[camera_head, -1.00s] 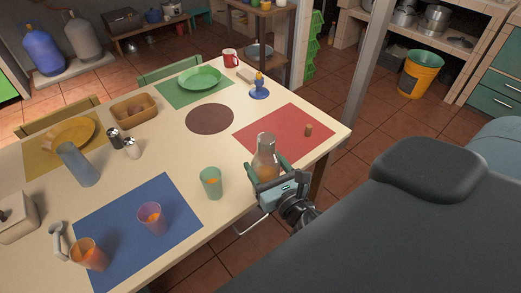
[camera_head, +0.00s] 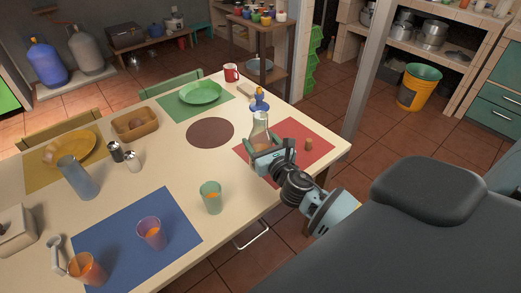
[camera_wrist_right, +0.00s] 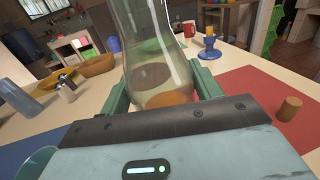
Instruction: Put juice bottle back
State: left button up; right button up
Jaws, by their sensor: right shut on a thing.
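The juice bottle (camera_head: 261,128) is clear glass with a little orange juice at the bottom. It stands upright at the left edge of the red placemat (camera_head: 312,158). My right gripper (camera_head: 264,150) is shut around its lower body; the bottle (camera_wrist_right: 150,50) also shows between the green fingers in the right wrist view. I cannot tell if its base touches the table. A cork (camera_head: 309,144) stands on the red placemat, right of the bottle. My left gripper is not in view.
A green cup (camera_head: 211,197) stands left of my right arm. A blue candle holder (camera_head: 259,101) stands behind the bottle, near a red mug (camera_head: 231,72). The brown round mat (camera_head: 210,132) is bare. Two cups with orange juice are at the blue placemat (camera_head: 130,222).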

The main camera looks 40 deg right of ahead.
notch_tip(320, 180, down, 4)
jog(key=shift+r+b, duration=0.2)
jog(key=shift+b, duration=0.6)
jog(key=shift+r, duration=0.15)
jog(key=shift+f, duration=0.25)
jog(key=o, duration=1.4)
jog(key=shift+o, duration=0.4)
jog(key=shift+r, duration=0.1)
